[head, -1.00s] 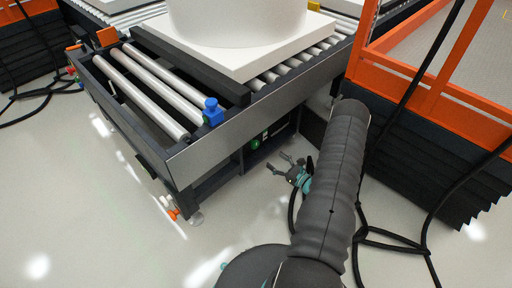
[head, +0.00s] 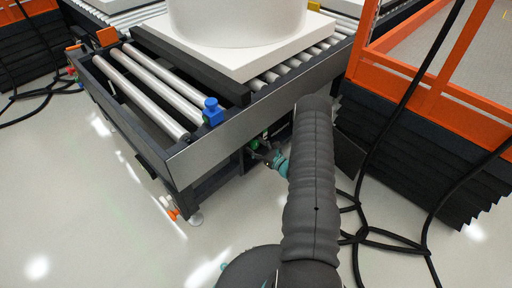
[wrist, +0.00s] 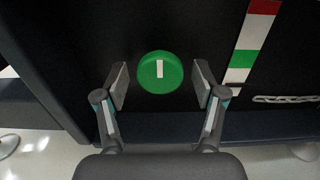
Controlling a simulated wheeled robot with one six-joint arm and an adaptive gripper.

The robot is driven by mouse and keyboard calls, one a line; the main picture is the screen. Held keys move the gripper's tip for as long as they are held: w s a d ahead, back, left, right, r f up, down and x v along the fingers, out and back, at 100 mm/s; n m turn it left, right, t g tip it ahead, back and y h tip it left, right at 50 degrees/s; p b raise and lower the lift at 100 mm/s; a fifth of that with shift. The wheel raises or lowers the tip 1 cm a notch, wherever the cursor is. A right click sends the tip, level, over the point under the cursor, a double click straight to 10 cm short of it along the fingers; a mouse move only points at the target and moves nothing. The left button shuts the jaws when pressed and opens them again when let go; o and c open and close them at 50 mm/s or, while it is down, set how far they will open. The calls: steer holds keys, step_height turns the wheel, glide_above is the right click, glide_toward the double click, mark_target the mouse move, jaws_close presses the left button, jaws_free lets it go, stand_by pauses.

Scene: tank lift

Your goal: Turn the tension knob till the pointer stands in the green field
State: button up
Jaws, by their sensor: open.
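The green round knob (wrist: 152,80) with a white mark pointing up is in the middle of the wrist view, on a dark panel. It also shows in the head view (head: 254,143), low under the conveyor's side. My gripper (wrist: 161,84) is open, one finger left and one right of the knob, both apart from it in the picture. In the head view my gripper (head: 266,155) is close to the knob. A striped scale (wrist: 244,56) of red, white and green stands right of the knob.
The roller conveyor (head: 215,148) with a large white tank (head: 238,20) is above and behind the knob. A chain-like piece (wrist: 285,99) shows right of the scale. An orange-railed lift (head: 445,92) with black bellows stands right, and black cables lie on the floor.

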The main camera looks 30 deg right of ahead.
steer(key=c, duration=1.1)
steer(key=shift+a, duration=0.15)
steer(key=shift+c, duration=0.3)
